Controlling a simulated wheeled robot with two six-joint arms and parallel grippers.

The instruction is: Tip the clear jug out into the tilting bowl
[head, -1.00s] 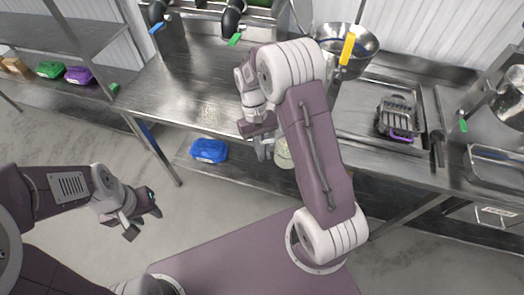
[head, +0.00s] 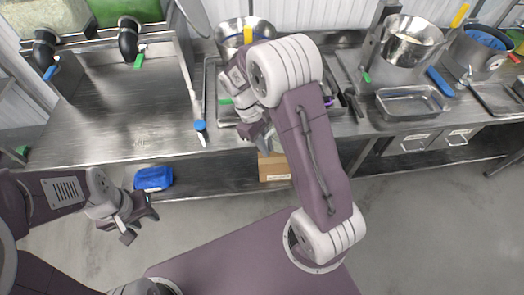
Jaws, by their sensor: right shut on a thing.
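My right gripper (head: 257,135) is in the middle of the head view, in front of the counter edge. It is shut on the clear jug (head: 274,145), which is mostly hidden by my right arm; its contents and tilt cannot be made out. A steel bowl (head: 411,40) stands between uprights at the back right, with something pale inside. It looks like the tilting bowl, and my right gripper is well to its left. My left gripper (head: 140,219) is low at the left, over the floor, with its fingers apart and empty.
Another steel bowl (head: 235,38) stands at the back, behind my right arm. A steel pan (head: 408,102) lies on the counter at the right, near a pot (head: 478,50). The left counter (head: 110,110) is mostly bare. A blue bundle (head: 153,178) and a cardboard box (head: 273,168) lie below.

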